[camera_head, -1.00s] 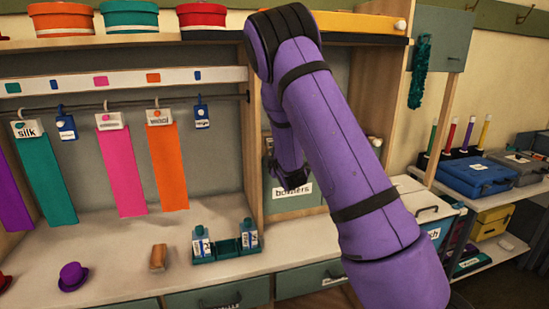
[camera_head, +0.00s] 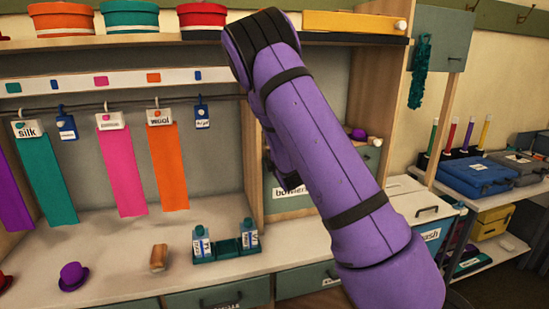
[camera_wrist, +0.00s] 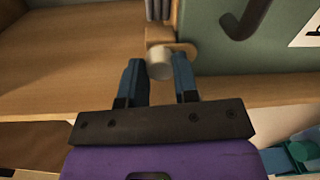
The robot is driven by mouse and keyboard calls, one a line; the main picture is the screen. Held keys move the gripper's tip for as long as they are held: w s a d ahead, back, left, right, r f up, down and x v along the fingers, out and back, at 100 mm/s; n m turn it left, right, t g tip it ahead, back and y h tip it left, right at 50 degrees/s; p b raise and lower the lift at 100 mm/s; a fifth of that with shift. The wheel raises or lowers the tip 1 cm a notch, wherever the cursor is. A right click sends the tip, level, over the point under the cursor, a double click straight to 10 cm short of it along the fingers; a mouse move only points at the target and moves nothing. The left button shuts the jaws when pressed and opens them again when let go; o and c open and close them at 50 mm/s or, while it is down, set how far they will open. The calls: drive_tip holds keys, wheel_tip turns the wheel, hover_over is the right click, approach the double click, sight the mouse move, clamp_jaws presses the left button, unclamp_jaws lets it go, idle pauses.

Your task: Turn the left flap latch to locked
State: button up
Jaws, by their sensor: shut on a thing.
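The left flap is a grey-green panel (camera_head: 280,207) with a white label, partly hidden by my arm in the head view. It also fills the upper right of the wrist view (camera_wrist: 270,65), with a dark curved handle. The latch (camera_wrist: 188,48) is a small wooden piece at the flap's edge with a pale round knob (camera_wrist: 159,66). Its rounded end points right and overlaps the flap's edge. My gripper (camera_wrist: 158,80) has its two dark blue fingers on either side of the knob, closed on it. In the head view the fingers and latch are hidden behind my arm.
A shelf with hat boxes (camera_head: 130,17) runs above. Left, coloured strips hang from a rail above a counter (camera_head: 110,240) holding a purple hat (camera_head: 73,276), a brown block (camera_head: 159,257) and a teal bottle tray (camera_head: 228,248). A wooden post (camera_head: 400,120) stands right of my arm.

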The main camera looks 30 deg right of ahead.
drive_tip(key=o, duration=0.9)
drive_tip(key=v, duration=1.1)
drive_tip(key=shift+w, duration=0.1)
drive_tip(key=shift+r, duration=0.1)
